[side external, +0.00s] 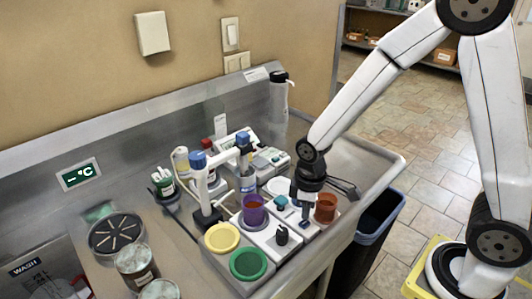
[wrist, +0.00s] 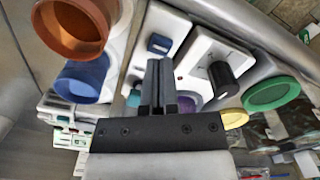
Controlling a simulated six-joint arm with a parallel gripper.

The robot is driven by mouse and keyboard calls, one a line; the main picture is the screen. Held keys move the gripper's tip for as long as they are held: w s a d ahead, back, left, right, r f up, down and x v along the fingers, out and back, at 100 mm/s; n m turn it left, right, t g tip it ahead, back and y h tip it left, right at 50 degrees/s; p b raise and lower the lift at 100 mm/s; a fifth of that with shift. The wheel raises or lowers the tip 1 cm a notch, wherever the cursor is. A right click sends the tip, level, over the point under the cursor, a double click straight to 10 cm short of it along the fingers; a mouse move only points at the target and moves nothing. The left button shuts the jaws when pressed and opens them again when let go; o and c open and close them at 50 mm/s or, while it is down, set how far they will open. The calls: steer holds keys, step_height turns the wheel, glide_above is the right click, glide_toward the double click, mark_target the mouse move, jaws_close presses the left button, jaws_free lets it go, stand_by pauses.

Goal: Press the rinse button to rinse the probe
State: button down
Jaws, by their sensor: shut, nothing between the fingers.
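My gripper (side external: 304,207) points down over the row of small white devices, its fingers shut together and empty. In the wrist view its fingers (wrist: 160,64) end next to a white panel with a dark blue rectangular button (wrist: 159,44). That button also shows just below the fingers in the side view (side external: 305,224). A teal button (side external: 281,202) sits left of the gripper. I cannot read any label that marks which is the rinse button. Contact between fingertips and button cannot be told. I cannot make out the probe for certain.
An orange cup (side external: 326,207) stands close right of the gripper. A purple cup (side external: 254,210), a black knob (side external: 282,235), and yellow (side external: 221,239) and green (side external: 248,265) buckets stand left. A blue-topped white stand (side external: 200,175) rises behind. The sink edge is at right.

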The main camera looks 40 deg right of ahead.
steer(key=shift+f, duration=1.3)
stand_by(0.4)
steer(key=shift+r, duration=3)
